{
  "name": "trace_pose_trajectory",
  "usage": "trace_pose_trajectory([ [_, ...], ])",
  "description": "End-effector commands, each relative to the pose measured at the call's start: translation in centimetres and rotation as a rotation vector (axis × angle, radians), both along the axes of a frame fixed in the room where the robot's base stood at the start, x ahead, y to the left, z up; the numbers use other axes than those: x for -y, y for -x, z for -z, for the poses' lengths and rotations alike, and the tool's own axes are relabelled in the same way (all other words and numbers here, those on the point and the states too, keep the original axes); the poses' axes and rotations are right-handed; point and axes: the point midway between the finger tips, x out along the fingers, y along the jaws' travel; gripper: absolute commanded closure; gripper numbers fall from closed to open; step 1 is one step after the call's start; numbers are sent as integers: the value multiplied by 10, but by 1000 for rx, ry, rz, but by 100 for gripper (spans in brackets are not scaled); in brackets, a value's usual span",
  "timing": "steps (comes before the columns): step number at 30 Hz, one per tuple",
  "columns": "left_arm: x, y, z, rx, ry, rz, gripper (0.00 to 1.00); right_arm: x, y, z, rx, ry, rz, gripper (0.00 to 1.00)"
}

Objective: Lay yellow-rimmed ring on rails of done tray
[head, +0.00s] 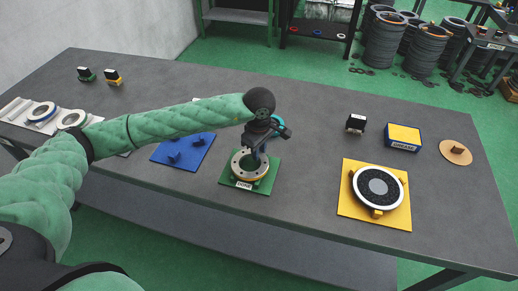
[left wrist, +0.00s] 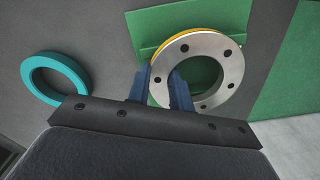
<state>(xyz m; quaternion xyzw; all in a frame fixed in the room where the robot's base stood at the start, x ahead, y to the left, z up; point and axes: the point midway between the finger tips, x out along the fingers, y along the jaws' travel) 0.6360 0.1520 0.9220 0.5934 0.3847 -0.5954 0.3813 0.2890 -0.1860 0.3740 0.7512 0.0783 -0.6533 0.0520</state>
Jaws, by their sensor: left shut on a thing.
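The yellow-rimmed ring (head: 237,168) is a silver flanged ring with dark bolt holes, and it also shows in the left wrist view (left wrist: 230,68). My left gripper (head: 257,152) is shut on the ring's wall; in the left wrist view, one blue finger is outside it and the other crosses into its hole. The ring is over the green done tray (head: 270,181), which has a white label at its front. I cannot tell whether the ring touches the rails, which it mostly hides. My right gripper is not in view.
A teal ring (left wrist: 27,78) lies on the table beside the tray, partly behind my gripper in the head view. A blue tray (head: 170,157) is to the left; a yellow tray (head: 350,206) with a dark disc (head: 378,186) is to the right. Bare table lies between the trays.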

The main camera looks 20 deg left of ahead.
Motion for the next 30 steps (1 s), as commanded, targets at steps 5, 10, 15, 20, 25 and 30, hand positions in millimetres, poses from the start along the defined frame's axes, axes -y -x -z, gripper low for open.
trace_pose_trajectory([
  [5,0,0,-1,2,1,0,100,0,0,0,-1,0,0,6],
  [10,0,0,0,2,1,0,100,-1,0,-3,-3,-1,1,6],
  [15,0,0,2,0,0,0,77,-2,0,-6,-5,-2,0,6],
  [20,0,0,1,0,0,0,57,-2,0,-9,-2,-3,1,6],
  [25,0,0,1,0,0,0,57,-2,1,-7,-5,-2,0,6],
  [30,0,0,0,0,0,0,57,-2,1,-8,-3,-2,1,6],
])
